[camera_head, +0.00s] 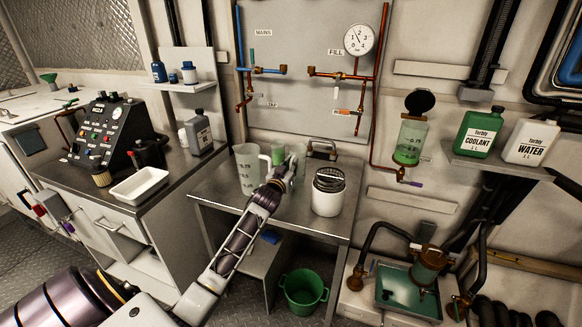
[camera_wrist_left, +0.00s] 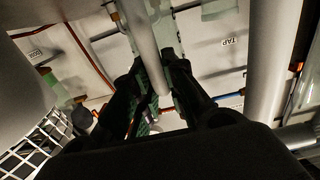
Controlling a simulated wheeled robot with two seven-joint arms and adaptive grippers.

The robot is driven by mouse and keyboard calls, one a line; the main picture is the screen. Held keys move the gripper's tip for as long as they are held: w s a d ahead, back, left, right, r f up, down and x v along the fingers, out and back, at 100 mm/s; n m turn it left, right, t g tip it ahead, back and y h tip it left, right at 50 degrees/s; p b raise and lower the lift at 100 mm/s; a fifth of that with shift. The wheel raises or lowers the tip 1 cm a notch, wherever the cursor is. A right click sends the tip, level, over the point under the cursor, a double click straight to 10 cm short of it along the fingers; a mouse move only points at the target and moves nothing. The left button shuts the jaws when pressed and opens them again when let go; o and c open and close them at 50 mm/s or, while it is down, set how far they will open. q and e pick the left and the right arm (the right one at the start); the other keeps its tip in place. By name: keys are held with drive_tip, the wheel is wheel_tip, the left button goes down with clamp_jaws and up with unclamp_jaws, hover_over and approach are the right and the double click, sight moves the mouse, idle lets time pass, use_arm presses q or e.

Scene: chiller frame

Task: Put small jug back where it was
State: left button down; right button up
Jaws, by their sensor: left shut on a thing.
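The small jug (camera_head: 278,153) is a clear, green-tinted vessel over the metal bench. My left arm comes in from the lower left, and its gripper (camera_head: 284,172) is at the jug, partly covering it. In the left wrist view the dark fingers of the gripper (camera_wrist_left: 165,75) are shut around a pale bar, the small jug's handle (camera_wrist_left: 146,45). Clear green-tinted walls show behind the fingers. I cannot tell whether the jug's base touches the bench. A larger clear jug (camera_head: 247,165) stands just left of it. My right gripper is not in view.
A white pot with a black basket (camera_head: 327,198) stands right of the gripper, close to it. A tap (camera_head: 322,148) rises behind. Copper pipes (camera_head: 372,110) run up the wall panel. A green bucket (camera_head: 303,291) is below the bench (camera_head: 310,228). The bench's front strip is clear.

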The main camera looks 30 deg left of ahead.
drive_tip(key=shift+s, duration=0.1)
use_arm(q)
drive_tip(key=shift+f, duration=0.1)
drive_tip(key=c, duration=1.4)
unclamp_jaws()
drive_tip(key=shift+c, duration=0.2)
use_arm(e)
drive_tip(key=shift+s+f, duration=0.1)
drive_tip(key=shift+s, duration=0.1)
use_arm(q)
drive_tip(key=shift+v, duration=1.65)
drive_tip(key=v, duration=0.8)
drive_tip(key=shift+s, duration=0.4)
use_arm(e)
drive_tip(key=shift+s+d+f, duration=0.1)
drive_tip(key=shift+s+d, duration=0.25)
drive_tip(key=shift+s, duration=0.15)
